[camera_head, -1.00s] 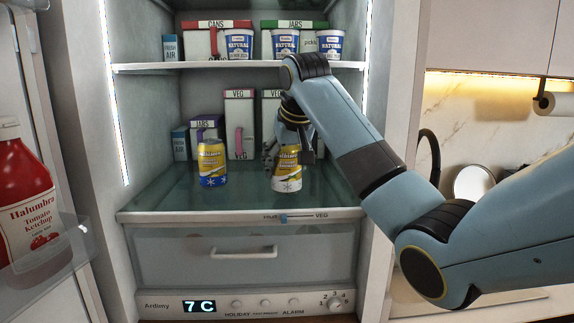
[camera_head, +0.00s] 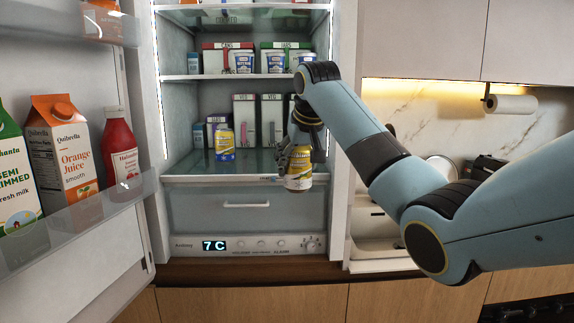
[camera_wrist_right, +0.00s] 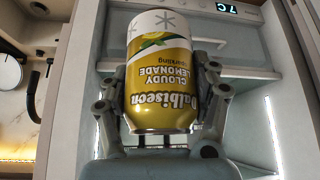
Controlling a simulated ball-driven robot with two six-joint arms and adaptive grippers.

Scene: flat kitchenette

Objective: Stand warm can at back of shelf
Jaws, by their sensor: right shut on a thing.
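A yellow and white lemonade can (camera_head: 299,170) is held in my right gripper (camera_head: 297,152), in front of the fridge's lower glass shelf (camera_head: 190,167) near its right front edge. In the right wrist view the can (camera_wrist_right: 162,75) sits between both fingers, its label upside down in that picture. In the head view it looks roughly upright. A second can (camera_head: 225,143), yellow with a blue lower part, stands on the lower shelf at left of centre. My left gripper is not in view. Which can is warm cannot be told by sight.
Storage boxes (camera_head: 244,118) stand at the back of the lower shelf. Tubs (camera_head: 276,62) and boxes fill the upper shelf (camera_head: 205,76). The open door at left holds an orange juice carton (camera_head: 62,150) and a ketchup bottle (camera_head: 120,150). A drawer (camera_head: 246,210) lies below.

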